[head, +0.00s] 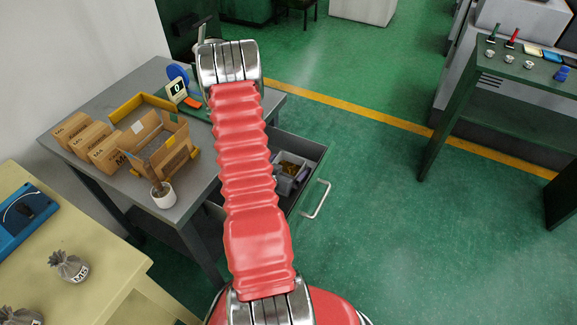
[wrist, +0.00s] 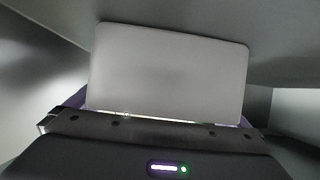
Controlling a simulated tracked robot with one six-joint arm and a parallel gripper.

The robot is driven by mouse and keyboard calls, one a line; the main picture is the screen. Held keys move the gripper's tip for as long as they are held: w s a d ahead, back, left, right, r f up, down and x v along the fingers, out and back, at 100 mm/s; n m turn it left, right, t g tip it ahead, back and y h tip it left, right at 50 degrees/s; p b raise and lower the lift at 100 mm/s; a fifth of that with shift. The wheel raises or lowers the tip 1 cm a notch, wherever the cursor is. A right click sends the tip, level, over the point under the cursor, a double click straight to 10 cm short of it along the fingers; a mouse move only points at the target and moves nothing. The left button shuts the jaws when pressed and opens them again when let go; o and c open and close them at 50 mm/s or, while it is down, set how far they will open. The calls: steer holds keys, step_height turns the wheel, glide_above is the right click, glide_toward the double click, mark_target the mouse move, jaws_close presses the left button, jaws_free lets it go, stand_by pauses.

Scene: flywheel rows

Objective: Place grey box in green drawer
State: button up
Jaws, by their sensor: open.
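The grey box (head: 284,184) is inside the pulled-out green drawer (head: 312,158) under the grey table, with brownish contents. My arm hides part of the drawer. My gripper is hidden in the head view. In the wrist view the dark body of my gripper (wrist: 165,140) fills the bottom, and its jaws are open. A pale grey panel (wrist: 168,68), which looks like a wall of the grey box, stands right in front of it. The fingertips are hidden, so I cannot tell whether they touch the panel.
The drawer handle (head: 317,200) sticks out over clear green floor. A dark green workbench (head: 490,110) stands at the right.

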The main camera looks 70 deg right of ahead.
steer(key=shift+r, duration=0.1)
steer(key=shift+v, duration=3.75)
